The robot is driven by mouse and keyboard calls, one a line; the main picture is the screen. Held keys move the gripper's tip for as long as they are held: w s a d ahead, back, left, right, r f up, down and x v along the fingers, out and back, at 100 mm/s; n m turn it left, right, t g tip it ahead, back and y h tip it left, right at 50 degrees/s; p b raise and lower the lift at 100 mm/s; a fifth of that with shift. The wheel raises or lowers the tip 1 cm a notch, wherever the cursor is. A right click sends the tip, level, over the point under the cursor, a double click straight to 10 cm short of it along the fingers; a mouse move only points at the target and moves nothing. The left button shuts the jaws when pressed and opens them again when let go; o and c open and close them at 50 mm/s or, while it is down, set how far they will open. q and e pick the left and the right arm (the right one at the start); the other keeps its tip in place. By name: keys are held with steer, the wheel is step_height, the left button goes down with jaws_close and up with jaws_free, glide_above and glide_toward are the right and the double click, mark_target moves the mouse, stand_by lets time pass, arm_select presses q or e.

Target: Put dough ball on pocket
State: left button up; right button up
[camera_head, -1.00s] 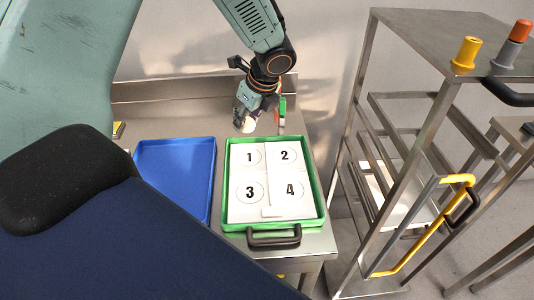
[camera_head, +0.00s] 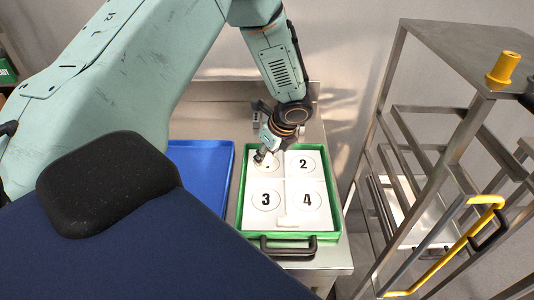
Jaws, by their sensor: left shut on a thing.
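The green tray (camera_head: 330,190) holds a white board (camera_head: 285,207) with circled pockets numbered 1 to 4. Pocket 2 (camera_head: 303,164), pocket 3 (camera_head: 265,200) and pocket 4 (camera_head: 307,201) show bare. My left gripper (camera_head: 261,157) points down over pocket 1 (camera_head: 273,168) at the back left and hides most of its number. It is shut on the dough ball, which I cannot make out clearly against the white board. I cannot tell whether the ball touches the board. My right gripper is not in view.
An empty-looking blue tray (camera_head: 205,170) lies left of the green tray on the steel table (camera_head: 335,258). The green tray has a black handle (camera_head: 288,245) at the front. A steel rack (camera_head: 450,110) with a yellow handle stands close on the right.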

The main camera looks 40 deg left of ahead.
arm_select(q)
steer(key=shift+w+d, duration=0.1)
steer(key=shift+d, duration=0.15)
steer(key=shift+f, duration=0.1)
steer(key=o, duration=1)
steer(key=shift+a, duration=0.15)
steer(key=shift+o, duration=0.7)
steer(key=shift+r, duration=0.6)
steer(key=p+v, duration=0.1)
steer(key=v, duration=1)
steer(key=shift+d, duration=0.2)
